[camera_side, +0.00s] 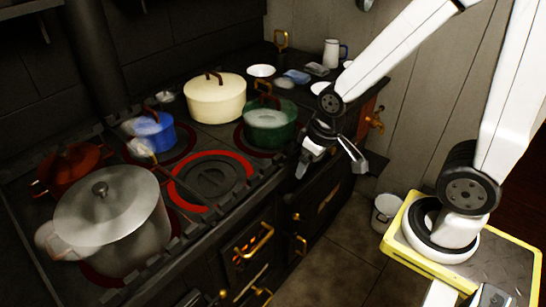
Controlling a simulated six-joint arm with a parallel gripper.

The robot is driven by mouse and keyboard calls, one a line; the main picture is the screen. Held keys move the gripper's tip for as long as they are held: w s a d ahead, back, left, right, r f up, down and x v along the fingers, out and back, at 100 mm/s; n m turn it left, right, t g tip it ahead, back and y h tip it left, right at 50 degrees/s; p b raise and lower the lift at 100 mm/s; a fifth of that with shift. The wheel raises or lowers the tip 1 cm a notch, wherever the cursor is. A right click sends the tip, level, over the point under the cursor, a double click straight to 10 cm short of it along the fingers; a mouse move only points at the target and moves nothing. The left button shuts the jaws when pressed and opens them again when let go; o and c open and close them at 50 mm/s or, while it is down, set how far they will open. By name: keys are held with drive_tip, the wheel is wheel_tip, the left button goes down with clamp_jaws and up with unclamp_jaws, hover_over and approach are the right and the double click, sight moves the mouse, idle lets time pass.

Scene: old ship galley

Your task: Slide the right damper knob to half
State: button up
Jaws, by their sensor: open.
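My gripper (331,168) is open and empty, with its two fingers spread apart. It hangs at the front right edge of the black stove (325,205), in front of the green pot. Brass fittings sit on the stove front, among them a handle on the fire door (253,240) and a small fitting (300,243) to its right. I cannot tell which fitting is the right damper knob, and its setting cannot be made out. My gripper may hide part of the stove's front edge.
The stove top holds a large grey pot (108,215), a red pot (70,168), a blue pot (152,131), a cream pot (214,100) and a green pot (270,126). A rail edges the stove. A bucket (386,211) stands on the floor, which is clear in front.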

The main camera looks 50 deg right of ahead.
drive_tip(key=shift+d, duration=0.1)
drive_tip(key=c, duration=0.7)
drive_tip(key=shift+d+f, duration=0.2)
drive_tip(key=c, duration=0.3)
drive_tip(key=d+f+m, duration=0.1)
drive_tip(key=d+f, duration=0.1)
drive_tip(key=d, duration=0.1)
drive_tip(key=d+f+m+g, duration=0.1)
drive_tip(key=d+f, duration=0.1)
drive_tip(key=d+f+m+g+h, duration=0.1)
drive_tip(key=d+f+m, duration=0.1)
drive_tip(key=d, duration=0.1)
drive_tip(key=shift+s+d+f, duration=0.15)
drive_tip(key=shift+d, duration=0.15)
clamp_jaws()
drive_tip(key=w+d+f+n+t+h, duration=0.1)
drive_tip(key=w+d+f+n+t, duration=0.25)
drive_tip(key=f, duration=0.55)
drive_tip(key=w+d+f+n+t+h, duration=0.1)
drive_tip(key=w+d+f+n+t, duration=0.1)
drive_tip(key=w+d+f+t, duration=0.45)
drive_tip(key=s+d+f+n+t+h, duration=0.2)
drive_tip(key=s+d+f+n+h, duration=0.1)
drive_tip(key=s+n+h, duration=0.4)
drive_tip(key=shift+h, duration=0.3)
